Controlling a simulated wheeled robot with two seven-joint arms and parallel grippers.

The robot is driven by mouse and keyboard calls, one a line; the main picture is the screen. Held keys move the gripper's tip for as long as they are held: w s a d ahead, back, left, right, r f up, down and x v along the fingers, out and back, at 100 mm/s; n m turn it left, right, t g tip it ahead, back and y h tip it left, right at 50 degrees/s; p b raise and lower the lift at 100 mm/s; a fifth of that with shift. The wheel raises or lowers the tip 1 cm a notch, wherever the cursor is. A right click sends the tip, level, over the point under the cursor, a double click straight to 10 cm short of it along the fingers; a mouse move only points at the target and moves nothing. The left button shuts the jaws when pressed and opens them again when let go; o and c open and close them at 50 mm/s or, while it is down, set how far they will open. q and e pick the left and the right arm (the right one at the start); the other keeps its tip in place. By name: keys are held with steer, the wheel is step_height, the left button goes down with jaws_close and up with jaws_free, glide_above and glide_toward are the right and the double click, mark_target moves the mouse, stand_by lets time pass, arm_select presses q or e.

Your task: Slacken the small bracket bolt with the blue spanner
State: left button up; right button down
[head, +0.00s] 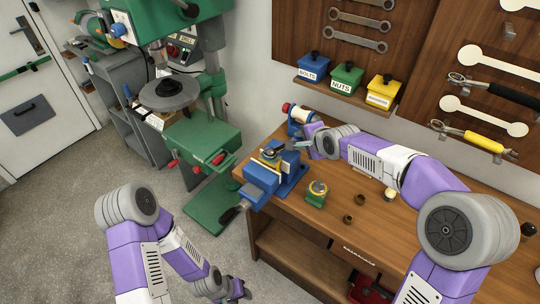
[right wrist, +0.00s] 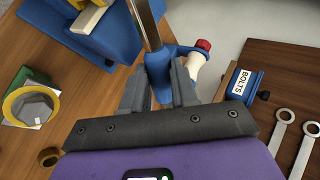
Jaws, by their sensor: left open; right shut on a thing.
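My right gripper (head: 308,144) is shut on the blue handle of the spanner (right wrist: 160,72). Its steel shaft (right wrist: 146,22) runs up out of the right wrist view, so its jaw end is hidden there. In the head view the spanner is small and lies near the blue vise (head: 264,178). The vise holds a part with yellow on it (head: 270,153), partly visible in the right wrist view (right wrist: 92,16). I cannot make out the small bracket bolt or whether the spanner touches it. My left gripper (head: 240,294) is open and empty, low in front of the bench.
A green block with a yellow ring and hex head (head: 317,190) stands on the wooden bench (head: 400,240). Two small brown rings (head: 354,208) lie nearby. A blue and white item with a red end (head: 298,115) is behind the vise.

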steer(key=shift+w, duration=0.1)
steer(key=shift+w+n+y, duration=0.4)
steer(key=shift+w+n, duration=0.1)
steer(key=shift+w+a+r+n+g+y, duration=0.1)
steer(key=shift+w+a+n+g+y, duration=0.75)
steer(key=shift+n, duration=0.45)
steer(key=shift+w+a+r+n+g+y, duration=0.1)
steer(key=shift+w+a+n+g+y, duration=0.7)
steer(key=shift+n, duration=0.5)
steer(key=shift+w, duration=0.15)
